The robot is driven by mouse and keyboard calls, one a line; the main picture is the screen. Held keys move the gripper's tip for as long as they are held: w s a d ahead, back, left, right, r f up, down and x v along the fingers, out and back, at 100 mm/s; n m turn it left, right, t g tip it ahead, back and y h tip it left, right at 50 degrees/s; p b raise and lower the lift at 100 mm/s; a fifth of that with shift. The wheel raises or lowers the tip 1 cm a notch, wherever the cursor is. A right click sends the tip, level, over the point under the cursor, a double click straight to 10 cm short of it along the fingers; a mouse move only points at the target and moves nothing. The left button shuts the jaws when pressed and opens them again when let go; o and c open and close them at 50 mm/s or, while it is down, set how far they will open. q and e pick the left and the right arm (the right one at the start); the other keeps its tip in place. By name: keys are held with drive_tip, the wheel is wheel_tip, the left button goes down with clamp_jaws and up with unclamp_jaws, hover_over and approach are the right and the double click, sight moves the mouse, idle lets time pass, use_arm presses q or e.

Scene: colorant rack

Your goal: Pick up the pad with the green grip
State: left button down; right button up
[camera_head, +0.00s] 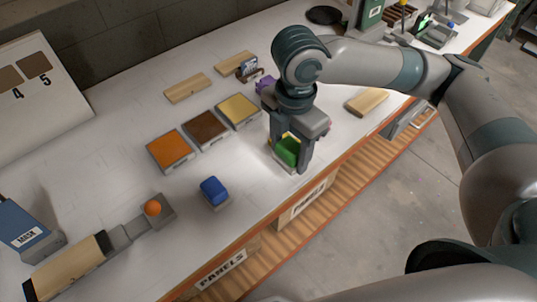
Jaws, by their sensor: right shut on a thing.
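The pad with the green grip (287,151) is at the front edge side of the white workbench. My right gripper (291,160) points down over it and is shut on the green grip, with a finger on either side. The pad's pale base shows just under the grip, at or close to the bench top; I cannot tell whether it touches. My left gripper is not in view.
A pad with a blue grip (214,191) stands to the left. Orange (170,149), brown (206,130) and yellow (239,111) trays lie behind. A wooden block (367,102) lies to the right. A tool with an orange ball (152,208) lies front left. The bench (120,130) has clear room between them.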

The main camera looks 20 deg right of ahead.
drive_tip(key=shift+s+d+r, duration=0.6)
drive_tip(key=shift+d+r, duration=0.05)
drive_tip(key=shift+d, duration=0.2)
drive_tip(key=o, duration=0.5)
drive_tip(key=c, duration=0.4)
